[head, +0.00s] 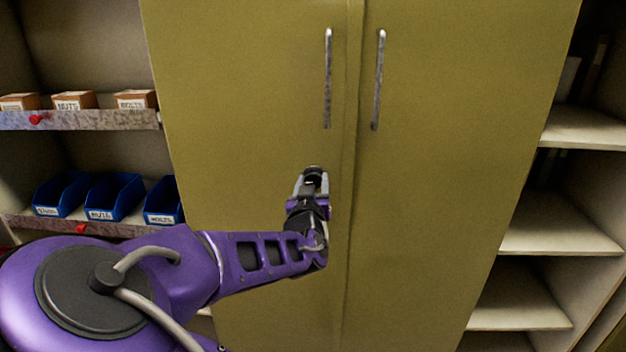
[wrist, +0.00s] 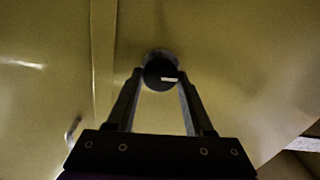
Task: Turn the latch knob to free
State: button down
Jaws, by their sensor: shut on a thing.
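The latch knob (wrist: 160,72) is a dark round knob with a white mark on its face, set in a lighter collar on the cabinet door. The white mark lies nearly level in the wrist view. My gripper (wrist: 161,82) is shut on the knob, one finger on each side. In the head view my gripper (head: 313,178) reaches the left door (head: 250,90) below its handle, and the fingers hide most of the knob.
Both olive cabinet doors are closed, with a left handle (head: 328,80) and a right handle (head: 378,80) above my gripper. Shelves with blue bins (head: 113,197) and small boxes (head: 74,101) stand at the left. Pale shelves (head: 558,238) stand at the right.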

jog(key=n+p, duration=0.2)
jog(key=n, duration=0.2)
jog(key=shift+a+r, duration=0.1)
jog(key=shift+r, duration=0.05)
jog(key=n+p, duration=0.2)
jog(key=n, duration=0.2)
jog(key=n+p, duration=0.1)
jog(key=n, duration=0.3)
jog(key=shift+a+f, duration=0.1)
jog(key=shift+f, duration=0.1)
jog(key=shift+f+n+p, duration=0.1)
jog(key=shift+n+p, duration=0.25)
jog(key=shift+n, duration=1.75)
jog(key=shift+c, duration=1.8)
grip_release()
